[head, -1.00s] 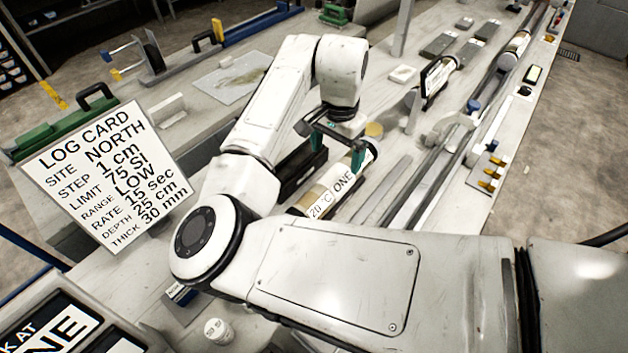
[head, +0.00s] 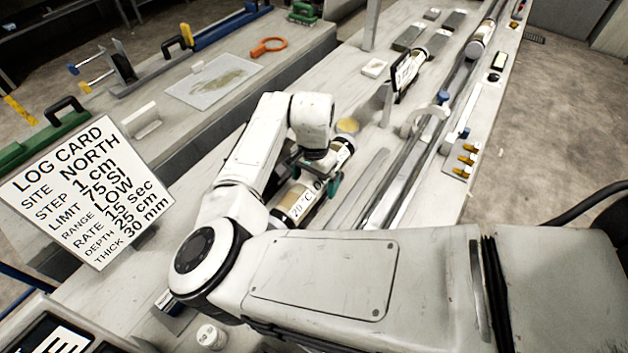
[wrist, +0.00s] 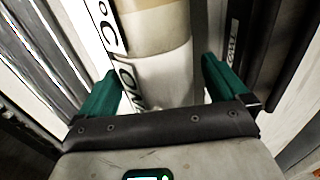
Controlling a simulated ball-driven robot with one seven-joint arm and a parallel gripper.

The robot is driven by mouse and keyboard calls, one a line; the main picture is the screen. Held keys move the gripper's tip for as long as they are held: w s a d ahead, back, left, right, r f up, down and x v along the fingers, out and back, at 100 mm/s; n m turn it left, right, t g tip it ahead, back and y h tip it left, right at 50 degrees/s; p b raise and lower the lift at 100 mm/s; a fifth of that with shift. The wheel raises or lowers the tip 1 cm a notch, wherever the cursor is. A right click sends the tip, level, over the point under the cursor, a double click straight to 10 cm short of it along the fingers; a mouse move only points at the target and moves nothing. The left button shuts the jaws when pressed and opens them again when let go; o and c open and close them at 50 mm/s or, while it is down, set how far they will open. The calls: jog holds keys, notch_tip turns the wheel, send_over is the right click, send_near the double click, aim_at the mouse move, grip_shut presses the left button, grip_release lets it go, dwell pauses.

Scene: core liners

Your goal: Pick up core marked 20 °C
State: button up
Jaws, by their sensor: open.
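The core marked 20 °C (head: 300,200) is a pale tube with a tan band and black print, lying slantwise on the bench. In the wrist view the core (wrist: 152,35) runs up between the green fingers, with part of its lettering showing. My gripper (head: 308,178) is low over the core's middle. In the wrist view my gripper (wrist: 162,88) is open, with one finger on each side of the core. Gaps show beside the tube, and whether either finger touches it I cannot tell. My wrist hides part of the core in the head view.
A log card (head: 85,190) stands at the left. A metal rail (head: 410,170) runs along the bench right of the core. Another core with a black-framed label (head: 408,72) lies farther back. A small white jar (head: 211,337) stands at the front.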

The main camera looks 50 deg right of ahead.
grip_shut()
jog(key=shift+r, duration=0.15)
dwell(0.8)
